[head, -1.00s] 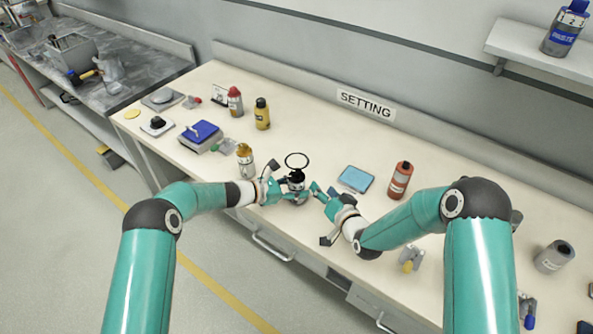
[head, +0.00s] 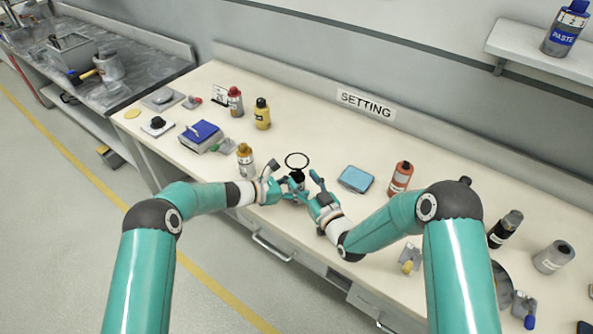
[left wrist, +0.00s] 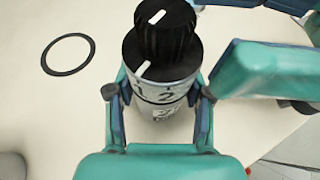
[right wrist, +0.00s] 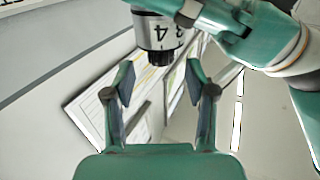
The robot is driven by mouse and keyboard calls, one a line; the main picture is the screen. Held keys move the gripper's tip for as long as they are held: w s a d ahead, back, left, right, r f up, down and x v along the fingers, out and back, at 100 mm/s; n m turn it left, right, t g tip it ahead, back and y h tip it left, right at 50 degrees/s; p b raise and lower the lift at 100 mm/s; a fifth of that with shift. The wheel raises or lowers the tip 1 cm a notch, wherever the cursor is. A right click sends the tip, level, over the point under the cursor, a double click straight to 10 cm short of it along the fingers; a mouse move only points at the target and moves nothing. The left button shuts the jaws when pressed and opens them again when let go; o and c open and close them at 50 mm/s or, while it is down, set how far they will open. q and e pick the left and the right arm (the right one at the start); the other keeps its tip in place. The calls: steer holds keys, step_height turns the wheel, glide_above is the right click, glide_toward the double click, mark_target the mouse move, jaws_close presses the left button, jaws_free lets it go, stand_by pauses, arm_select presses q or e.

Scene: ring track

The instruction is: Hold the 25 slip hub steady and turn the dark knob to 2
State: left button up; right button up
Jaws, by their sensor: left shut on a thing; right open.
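The slip hub is a small upright cylinder with a numbered white band (left wrist: 165,92) showing 1 and 2, and a second label below it that is partly hidden. The dark ribbed knob (left wrist: 165,38) sits on top, and its lower white mark is close above the 1. My left gripper (head: 293,192) is shut around the hub's body. My right gripper (head: 316,183) is beside the hub, open and empty. In the right wrist view its fingers (right wrist: 157,84) are spread with the knob (right wrist: 162,56) just beyond them, not between the tips.
A black ring outline (head: 297,153) lies on the bench behind the hub. A yellow-capped bottle (head: 245,160) stands left, a blue pad (head: 356,179) and red bottle (head: 400,178) right. The SETTING sign (head: 366,103) is at the back.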

mark_target(300, 175)
steer(key=shift+x, duration=2.35)
jaws_close()
steer(key=shift+d, duration=0.1)
